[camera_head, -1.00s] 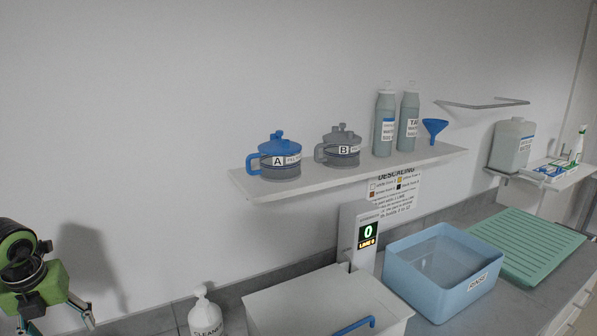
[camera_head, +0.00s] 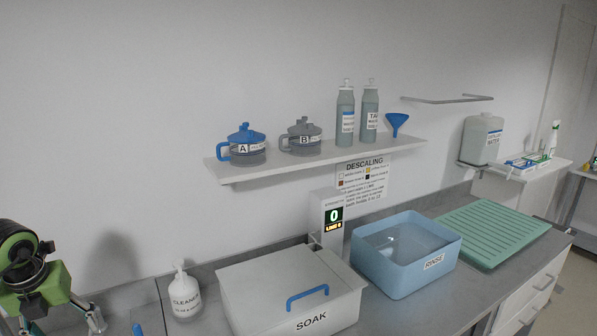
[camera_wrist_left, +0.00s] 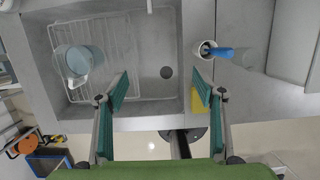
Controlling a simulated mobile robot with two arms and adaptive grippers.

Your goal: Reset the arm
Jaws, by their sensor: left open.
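My left gripper (camera_head: 62,318) is at the lower left of the head view, its green body raised and its fingers pointing down. In the left wrist view its two teal-padded fingers (camera_wrist_left: 161,88) are spread apart with nothing between them. They hang over the front part of a grey sink basin (camera_wrist_left: 150,108). My right gripper is in neither view.
The sink holds a wire rack (camera_wrist_left: 105,40) and a clear jug (camera_wrist_left: 78,62). A white cup with a blue-handled tool (camera_wrist_left: 222,53) and a yellow sponge (camera_wrist_left: 196,103) are right of it. The SOAK box (camera_head: 290,285), cleaner bottle (camera_head: 184,296) and RINSE tub (camera_head: 405,255) stand on the counter.

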